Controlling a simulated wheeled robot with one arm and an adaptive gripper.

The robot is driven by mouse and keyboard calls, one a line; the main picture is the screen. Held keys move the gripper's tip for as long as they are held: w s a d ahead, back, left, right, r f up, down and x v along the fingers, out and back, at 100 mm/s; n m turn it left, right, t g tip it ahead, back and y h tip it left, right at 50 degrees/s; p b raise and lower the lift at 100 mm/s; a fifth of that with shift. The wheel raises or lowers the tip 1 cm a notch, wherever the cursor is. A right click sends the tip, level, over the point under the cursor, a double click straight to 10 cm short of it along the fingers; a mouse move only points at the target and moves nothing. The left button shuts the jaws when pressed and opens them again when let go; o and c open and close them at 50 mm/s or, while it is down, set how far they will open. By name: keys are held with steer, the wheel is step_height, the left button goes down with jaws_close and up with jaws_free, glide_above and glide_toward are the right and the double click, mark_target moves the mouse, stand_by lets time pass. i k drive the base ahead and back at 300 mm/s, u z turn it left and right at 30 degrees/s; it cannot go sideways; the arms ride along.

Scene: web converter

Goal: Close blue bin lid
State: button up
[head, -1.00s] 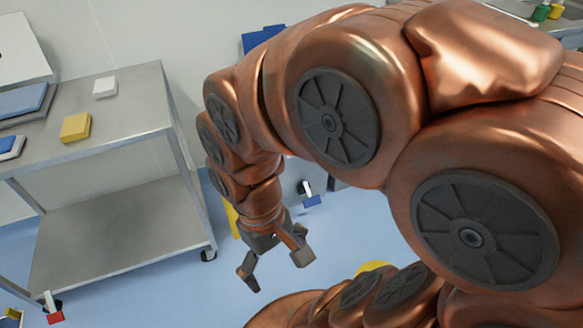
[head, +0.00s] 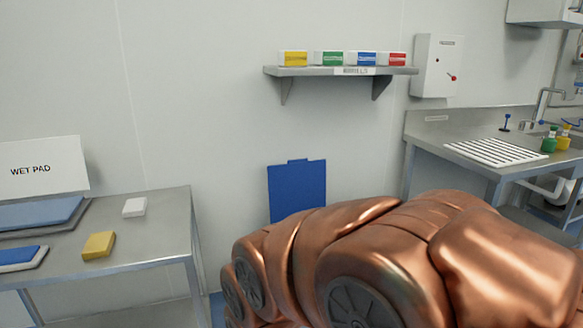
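A flat blue panel (head: 297,190) stands upright in front of the wall, in the middle of the head view. It looks like the raised lid of the blue bin, but my copper arm and the frame's lower edge hide whatever is below it. My arm crosses the lower middle and right of the view, in front of the panel's lower right. My gripper is out of view below the frame.
A steel cart (head: 150,225) on the left holds a yellow block (head: 98,245), a white block (head: 134,207) and blue pads. A wall shelf (head: 340,71) with several coloured boxes hangs above the panel. A steel sink counter (head: 425,130) stands at the right.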

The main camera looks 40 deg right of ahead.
mark_target(297, 185)
steer(key=u, duration=0.35)
steer(key=k, duration=0.3)
steer(key=z, duration=1.2)
steer(key=i, duration=0.65)
steer(key=u, duration=0.55)
steer(key=i, duration=0.7)
steer(key=u, duration=0.8)
